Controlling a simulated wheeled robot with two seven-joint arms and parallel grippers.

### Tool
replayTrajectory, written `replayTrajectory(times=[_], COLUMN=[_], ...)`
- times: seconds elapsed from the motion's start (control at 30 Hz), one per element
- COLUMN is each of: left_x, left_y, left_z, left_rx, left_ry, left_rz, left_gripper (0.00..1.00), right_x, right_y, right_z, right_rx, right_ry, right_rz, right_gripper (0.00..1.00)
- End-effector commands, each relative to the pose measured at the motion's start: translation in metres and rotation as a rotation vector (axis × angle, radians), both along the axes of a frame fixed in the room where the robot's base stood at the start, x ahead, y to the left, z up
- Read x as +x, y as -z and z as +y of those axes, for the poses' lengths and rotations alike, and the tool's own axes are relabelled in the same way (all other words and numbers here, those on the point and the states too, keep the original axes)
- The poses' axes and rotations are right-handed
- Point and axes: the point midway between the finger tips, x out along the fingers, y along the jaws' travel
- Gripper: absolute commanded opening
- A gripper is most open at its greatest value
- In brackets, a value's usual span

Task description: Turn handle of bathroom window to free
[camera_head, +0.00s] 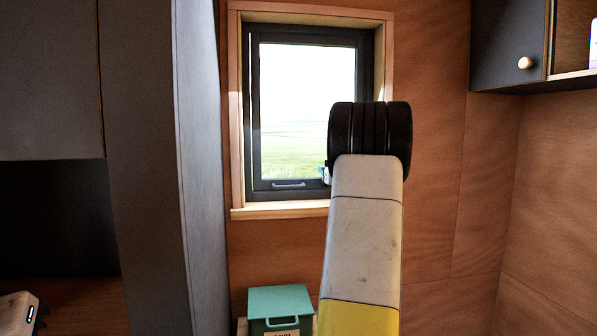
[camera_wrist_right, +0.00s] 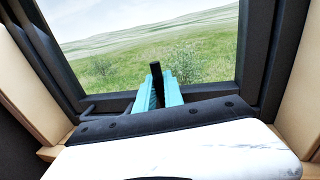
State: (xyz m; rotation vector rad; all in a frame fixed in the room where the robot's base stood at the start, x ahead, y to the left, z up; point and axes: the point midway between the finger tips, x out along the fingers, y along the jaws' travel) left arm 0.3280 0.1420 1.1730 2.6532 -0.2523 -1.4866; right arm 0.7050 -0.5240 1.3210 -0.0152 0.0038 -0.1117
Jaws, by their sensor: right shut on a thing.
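The bathroom window (camera_head: 253,120) has a dark frame set in a light wooden surround and looks shut in the head view. A grey bar (camera_head: 289,185) runs along its lower frame; it also shows at the left in the right wrist view (camera_wrist_right: 105,106). My right gripper (camera_wrist_right: 156,90) has teal fingers closed on a dark upright handle (camera_wrist_right: 155,71) at the window's lower frame. In the head view my right arm hides most of that gripper and the handle. Whether the handle is turned cannot be told. My left gripper's fingers are not in view.
A teal lidded box (camera_head: 279,303) stands below the window. A tall grey panel (camera_head: 200,170) is close on the left. A dark wall cabinet (camera_head: 508,45) with a round knob hangs at the upper right. The wooden wall right of my arm is clear.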

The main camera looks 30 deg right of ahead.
Motion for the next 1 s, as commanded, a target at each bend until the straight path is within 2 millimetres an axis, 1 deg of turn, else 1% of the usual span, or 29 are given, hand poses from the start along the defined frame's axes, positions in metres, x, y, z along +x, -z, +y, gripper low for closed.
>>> replayTrajectory(times=[0.13, 0.17, 0.2, 0.47, 0.57, 0.67, 0.9, 1.0], left_x=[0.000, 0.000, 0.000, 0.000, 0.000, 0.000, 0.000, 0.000], left_y=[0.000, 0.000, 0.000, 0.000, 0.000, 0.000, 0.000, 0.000], left_z=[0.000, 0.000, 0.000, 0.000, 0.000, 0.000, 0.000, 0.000], left_rx=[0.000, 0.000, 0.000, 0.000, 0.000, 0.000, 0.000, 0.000], left_ry=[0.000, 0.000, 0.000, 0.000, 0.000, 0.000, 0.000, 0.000], left_rz=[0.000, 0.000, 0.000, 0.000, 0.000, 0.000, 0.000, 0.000], left_gripper=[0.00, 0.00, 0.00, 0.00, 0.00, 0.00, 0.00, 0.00], right_x=[0.000, 0.000, 0.000, 0.000, -0.004, -0.015, -0.056, -0.069], right_y=[0.002, 0.002, 0.002, 0.001, 0.000, 0.000, 0.000, 0.000], right_z=[0.000, 0.000, 0.000, 0.000, 0.001, 0.001, 0.007, 0.007], right_rx=[-0.001, -0.001, -0.001, 0.000, 0.001, 0.001, 0.001, 0.001], right_ry=[-0.001, -0.001, -0.001, -0.001, 0.000, 0.000, 0.000, 0.001], right_rz=[0.004, 0.004, 0.004, 0.002, 0.001, 0.001, 0.001, 0.001], right_gripper=[0.00, 0.14, 0.21, 0.21, 0.21, 0.21, 0.21, 0.21])
